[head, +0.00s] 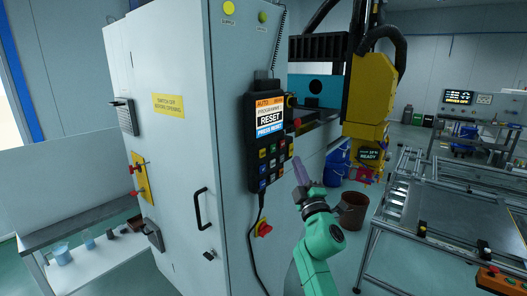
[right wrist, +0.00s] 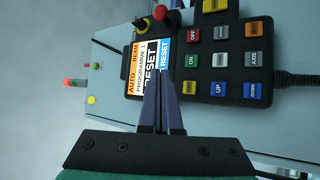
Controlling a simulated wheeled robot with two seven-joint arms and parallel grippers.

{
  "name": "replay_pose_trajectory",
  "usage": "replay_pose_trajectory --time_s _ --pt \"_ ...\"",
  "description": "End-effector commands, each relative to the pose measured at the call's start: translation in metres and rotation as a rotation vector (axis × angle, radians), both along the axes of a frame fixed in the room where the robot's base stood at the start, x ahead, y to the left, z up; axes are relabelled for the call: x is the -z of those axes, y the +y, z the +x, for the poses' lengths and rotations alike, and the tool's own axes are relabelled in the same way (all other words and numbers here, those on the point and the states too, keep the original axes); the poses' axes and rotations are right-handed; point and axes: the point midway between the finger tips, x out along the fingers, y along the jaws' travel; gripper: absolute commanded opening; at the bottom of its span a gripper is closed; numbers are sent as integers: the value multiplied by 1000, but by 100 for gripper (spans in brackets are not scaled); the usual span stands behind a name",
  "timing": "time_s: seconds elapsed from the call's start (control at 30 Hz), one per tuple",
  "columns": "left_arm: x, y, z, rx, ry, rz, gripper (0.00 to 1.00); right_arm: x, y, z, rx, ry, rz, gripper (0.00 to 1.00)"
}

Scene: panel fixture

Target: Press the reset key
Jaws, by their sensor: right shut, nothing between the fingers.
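A black pendant (head: 268,140) hangs on the grey cabinet's side. Its screen (head: 269,117) reads RESET and PRESS RESET; the screen also shows in the right wrist view (right wrist: 135,68). Below the screen are several coloured keys, among them a red OFF key (right wrist: 193,35), a green ON key (right wrist: 191,60) and a yellow key (right wrist: 189,87). I cannot read which key is reset. My right gripper (head: 298,165) is shut and empty, to the right of the keys in the head view. In the right wrist view its fingertips (right wrist: 160,75) overlap the screen's edge; I cannot tell the gap.
A yellow machine head (head: 370,90) and a frame table (head: 460,190) stand to the right.

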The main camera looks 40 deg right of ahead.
Motion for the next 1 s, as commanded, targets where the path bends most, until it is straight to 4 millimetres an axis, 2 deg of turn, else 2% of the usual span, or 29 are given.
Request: replay_pose_trajectory --time_s 0.33,0.8,1.0 --pt "4 0 0 0 1 0 0 3 3 9 -3 1 5 0" --pt "36 0 -1 0 2 0 0 7 22 72 -4 1 5 0" --pt "42 0 -1 0 2 0 0 3 25 85 -2 2 3 0"
